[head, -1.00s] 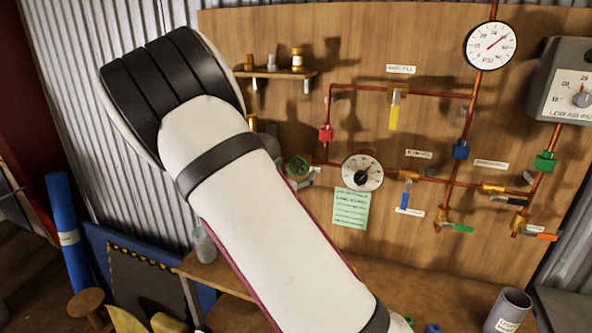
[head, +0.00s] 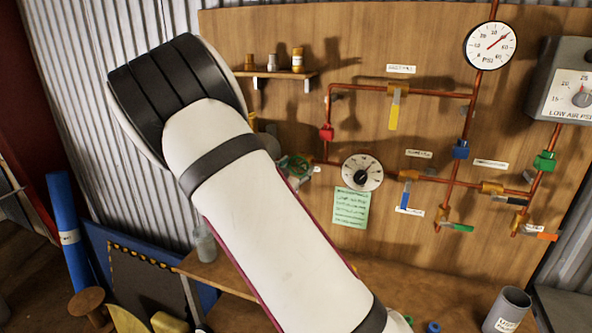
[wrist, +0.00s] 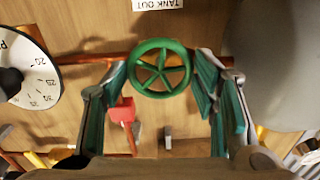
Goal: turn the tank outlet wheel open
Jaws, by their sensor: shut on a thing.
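The tank outlet wheel is a green, spoked handwheel (wrist: 161,68) on a copper pipe in the wrist view, under an upside-down label reading TANK OUT (wrist: 157,4). My gripper (wrist: 160,76) has one teal-padded finger on each side of the wheel, shut on its rim. In the head view the wheel (head: 298,166) shows only in part beside my white arm, which hides most of the gripper. How far the wheel is turned cannot be told.
A round dial gauge (head: 362,172) sits right of the wheel, with a green note (head: 350,208) below it. A red valve (head: 326,132) is just above on the pipe. A shelf with small bottles (head: 275,74) is above left. Several coloured lever valves spread right.

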